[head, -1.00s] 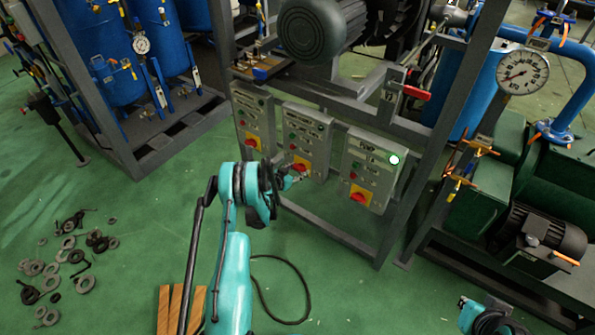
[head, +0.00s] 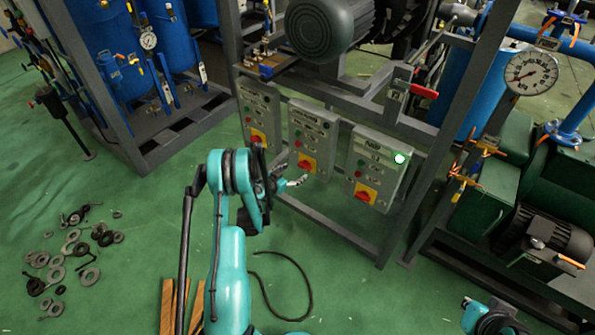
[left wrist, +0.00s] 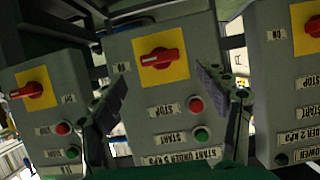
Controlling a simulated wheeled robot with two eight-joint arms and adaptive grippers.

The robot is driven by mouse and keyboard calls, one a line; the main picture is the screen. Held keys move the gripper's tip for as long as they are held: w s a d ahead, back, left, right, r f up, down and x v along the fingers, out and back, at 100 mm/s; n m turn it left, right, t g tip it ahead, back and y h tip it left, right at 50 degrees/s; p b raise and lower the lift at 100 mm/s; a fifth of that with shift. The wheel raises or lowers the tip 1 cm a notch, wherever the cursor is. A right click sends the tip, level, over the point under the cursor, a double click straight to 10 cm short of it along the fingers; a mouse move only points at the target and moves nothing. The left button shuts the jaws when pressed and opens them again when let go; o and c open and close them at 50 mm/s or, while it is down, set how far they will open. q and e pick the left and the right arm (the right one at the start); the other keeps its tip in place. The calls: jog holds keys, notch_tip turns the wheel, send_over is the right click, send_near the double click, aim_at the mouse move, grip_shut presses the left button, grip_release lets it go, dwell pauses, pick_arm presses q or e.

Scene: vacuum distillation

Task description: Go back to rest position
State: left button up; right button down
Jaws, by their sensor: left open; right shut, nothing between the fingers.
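My left gripper (head: 292,183) is in front of the middle control box (head: 313,138). In the left wrist view its two fingers (left wrist: 170,108) are spread apart with nothing between them. They frame the middle box's red rotary switch (left wrist: 159,58) on a yellow plate, and its red and green buttons; I see no contact with the box. The left control box (head: 259,112) and right control box (head: 382,163) flank it. A round light on the right box glows pale green. My right arm shows at the bottom right edge (head: 490,318), and its fingers cannot be made out.
A grey steel frame (head: 400,215) carries the boxes, with a motor (head: 330,25) above. A red-handled valve (head: 424,91) and a pressure gauge (head: 531,72) are to the right. Loose metal rings (head: 90,275) and a black cable (head: 308,285) lie on the green floor.

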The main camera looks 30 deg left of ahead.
pick_arm(q)
jog(key=shift+s, duration=0.15)
dwell(0.3)
jog(key=d+r+g+h, duration=0.1)
jog(key=d+r, duration=0.4)
jog(key=r, duration=0.2)
jog(key=d+r+g, duration=0.1)
jog(key=d+r, duration=0.3)
jog(key=r, duration=0.3)
jog(key=s+d+r+g, duration=0.2)
jog(key=s+d+r, duration=0.4)
jog(key=d+r, duration=0.4)
jog(key=s+d+r, duration=0.1)
jog(key=s+d, duration=0.2)
jog(key=s, duration=0.5)
jog(key=s+d+r+g+y, duration=0.1)
jog(key=s+d, duration=0.2)
jog(key=s, duration=0.6)
jog(key=s+d+r+n+g+y, duration=0.1)
jog(key=s+d, duration=0.2)
jog(key=s, duration=0.5)
jog(key=shift+s+r, duration=0.25)
jog(key=shift+s, duration=0.15)
